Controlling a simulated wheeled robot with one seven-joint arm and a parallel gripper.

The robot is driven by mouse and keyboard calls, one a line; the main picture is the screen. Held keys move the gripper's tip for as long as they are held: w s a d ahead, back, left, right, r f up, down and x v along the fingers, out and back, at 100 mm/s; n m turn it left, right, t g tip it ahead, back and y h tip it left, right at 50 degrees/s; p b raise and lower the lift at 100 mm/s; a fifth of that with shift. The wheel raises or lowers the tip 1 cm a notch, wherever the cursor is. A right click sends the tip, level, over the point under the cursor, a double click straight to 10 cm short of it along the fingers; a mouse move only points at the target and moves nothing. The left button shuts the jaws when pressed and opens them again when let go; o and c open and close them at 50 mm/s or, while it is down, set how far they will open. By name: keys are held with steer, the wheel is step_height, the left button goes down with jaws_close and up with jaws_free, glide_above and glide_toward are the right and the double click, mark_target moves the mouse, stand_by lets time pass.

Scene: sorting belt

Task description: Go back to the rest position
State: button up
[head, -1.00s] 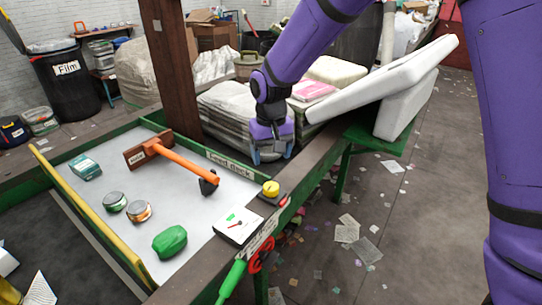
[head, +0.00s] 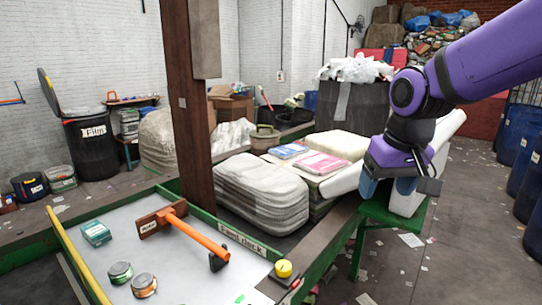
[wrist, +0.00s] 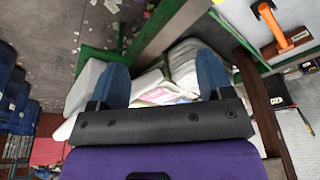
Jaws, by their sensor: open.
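My gripper (head: 388,188) is at the right of the head view, at the end of my purple arm. It hangs in front of the white slabs (head: 437,138) on the green stand (head: 378,212). In the wrist view, my gripper (wrist: 163,80) shows two blue fingers spread wide apart with nothing between them. Behind the fingers lie stacked bales and pink and white packs (wrist: 160,96). Whether the gripper touches the slabs cannot be told.
The belt (head: 180,265) at lower left bears an orange-handled tool (head: 195,236), cans (head: 143,284) and a teal box (head: 96,232). A brown post (head: 187,110) rises beside it. Blue barrels (head: 515,150) stand at far right. The floor between is open, with scattered paper.

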steer(key=s+d+r+t, duration=0.1)
steer(key=s+d, duration=0.3)
steer(key=s, duration=0.4)
steer(key=s+d+r+m+t, duration=0.1)
steer(key=s+d+r, duration=0.1)
steer(key=s+d, duration=0.3)
steer(key=shift+s+r+m+h, duration=0.15)
steer(key=shift+s+m+h, duration=0.2)
steer(key=shift+s, duration=1.25)
steer(key=shift+d, duration=0.1)
steer(key=shift+c, duration=0.2)
